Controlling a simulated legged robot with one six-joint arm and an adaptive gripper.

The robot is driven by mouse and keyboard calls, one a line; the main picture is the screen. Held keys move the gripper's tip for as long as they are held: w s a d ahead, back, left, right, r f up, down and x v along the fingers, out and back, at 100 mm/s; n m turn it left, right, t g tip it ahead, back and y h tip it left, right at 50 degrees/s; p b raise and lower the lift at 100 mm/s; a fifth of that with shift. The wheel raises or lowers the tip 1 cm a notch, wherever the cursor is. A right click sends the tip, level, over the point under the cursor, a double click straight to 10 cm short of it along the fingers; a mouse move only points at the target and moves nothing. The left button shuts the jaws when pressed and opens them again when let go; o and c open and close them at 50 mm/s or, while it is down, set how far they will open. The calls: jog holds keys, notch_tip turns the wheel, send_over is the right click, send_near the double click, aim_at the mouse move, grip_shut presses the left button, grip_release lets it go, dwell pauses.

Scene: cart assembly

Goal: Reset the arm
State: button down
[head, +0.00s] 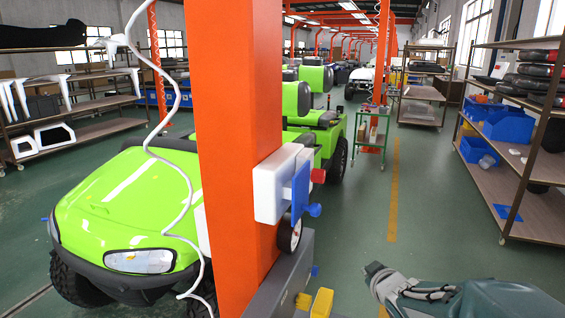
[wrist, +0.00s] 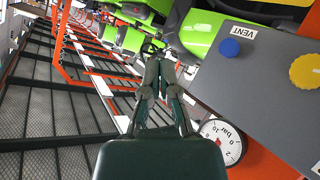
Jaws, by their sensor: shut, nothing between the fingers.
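In the wrist view my gripper (wrist: 155,62) points away from the camera with its dark green fingers drawn together, and nothing shows between them. A grey panel (wrist: 262,80) with a blue knob (wrist: 229,47) labelled VENT and a yellow knob (wrist: 306,71) is to its right. A round white pressure gauge (wrist: 221,141) is at the lower right. The gripper looks apart from these, though the depth is hard to judge. In the head view part of my grey-green arm (head: 490,300) shows at the lower right.
An orange column (head: 238,130) carries a white box (head: 280,185) and stands before a green cart (head: 120,215). Shelving with blue bins (head: 508,125) stands at the right and more shelving (head: 75,130) at the left. The green floor (head: 425,195) in the aisle is clear.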

jog(key=s+a+r+m+g, duration=0.2)
jog(key=s+m+g, duration=0.1)
jog(key=s, duration=1)
jog(key=s+a+r+m+g, duration=0.2)
jog(key=s+a+m+g, duration=0.1)
jog(key=s, duration=1)
jog(key=shift+s+r+m+g+h, duration=0.25)
jog(key=shift+m+g+h, duration=0.15)
jog(key=shift+g, duration=0.1)
